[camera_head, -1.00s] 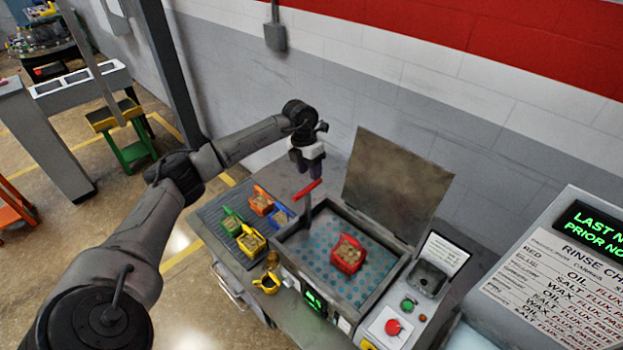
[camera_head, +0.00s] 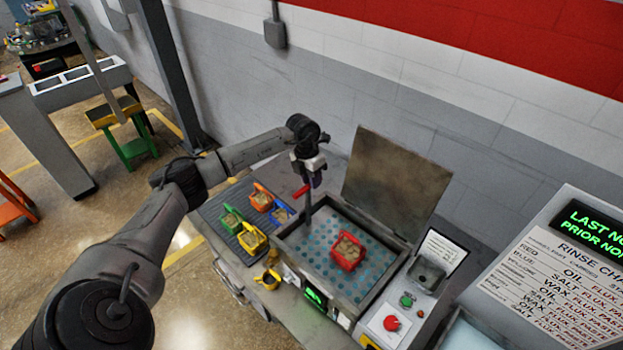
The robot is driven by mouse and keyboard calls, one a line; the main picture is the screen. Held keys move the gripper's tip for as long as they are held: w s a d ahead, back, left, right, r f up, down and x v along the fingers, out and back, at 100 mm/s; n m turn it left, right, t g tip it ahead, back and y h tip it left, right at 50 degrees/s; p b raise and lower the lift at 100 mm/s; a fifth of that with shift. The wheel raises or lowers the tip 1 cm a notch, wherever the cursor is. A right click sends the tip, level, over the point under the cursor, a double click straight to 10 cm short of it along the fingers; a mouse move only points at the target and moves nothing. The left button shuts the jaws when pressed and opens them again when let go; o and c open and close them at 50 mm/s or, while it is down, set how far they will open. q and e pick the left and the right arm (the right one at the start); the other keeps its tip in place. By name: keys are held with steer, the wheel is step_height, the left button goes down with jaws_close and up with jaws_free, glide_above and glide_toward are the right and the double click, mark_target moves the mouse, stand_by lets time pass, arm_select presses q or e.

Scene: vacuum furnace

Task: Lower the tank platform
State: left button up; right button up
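The tank (camera_head: 285,246) stands open on the bench, with its metal lid (camera_head: 393,185) raised at the back. Inside is the perforated blue-grey platform (camera_head: 330,268), and a red basket (camera_head: 348,252) with contents sits on it. A lever with a red handle (camera_head: 299,192) stands at the tank's left rear on a dark post (camera_head: 307,218). My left gripper (camera_head: 314,181) is at the handle and covers its right part. I cannot tell whether the fingers are closed on it. My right gripper is out of view.
A panel with a red button (camera_head: 391,323) is at the tank's right. A rinse chart sign (camera_head: 548,275) stands at right. The wall is close behind.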

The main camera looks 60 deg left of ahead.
arm_select(q)
jaws_close()
step_height(320, 180, down, 11)
steer(key=b, duration=0.7)
steer(key=shift+s+f, duration=0.1)
steer(key=shift+f, duration=0.05)
steer(key=shift+o, duration=2)
jaws_free()
steer(key=shift+r, duration=0.3)
